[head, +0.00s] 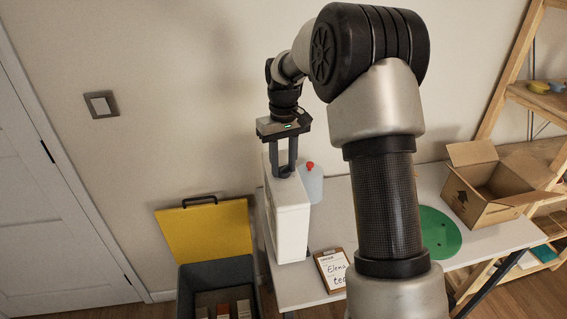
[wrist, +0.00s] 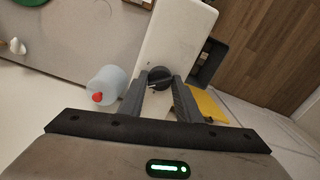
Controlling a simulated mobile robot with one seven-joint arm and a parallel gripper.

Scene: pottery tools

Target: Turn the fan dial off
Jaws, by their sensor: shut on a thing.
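The white box-shaped fan unit (head: 290,222) stands at the left end of the table in the head view. It also shows in the wrist view (wrist: 178,35). A round dark dial (wrist: 160,76) sits on its top face. My gripper (head: 284,172) points straight down onto the top of the unit. In the wrist view my gripper (wrist: 160,88) has its two fingers on either side of the dial, shut on it. A pale pointer mark shows on the dial, but I cannot tell its setting.
A pale bottle with a red cap (head: 312,182) stands close beside the unit. A clipboard (head: 332,269), a green disc (head: 438,234) and an open cardboard box (head: 488,188) are on the table (head: 340,205). A grey bin (head: 218,275) with a yellow lid stands left of the table.

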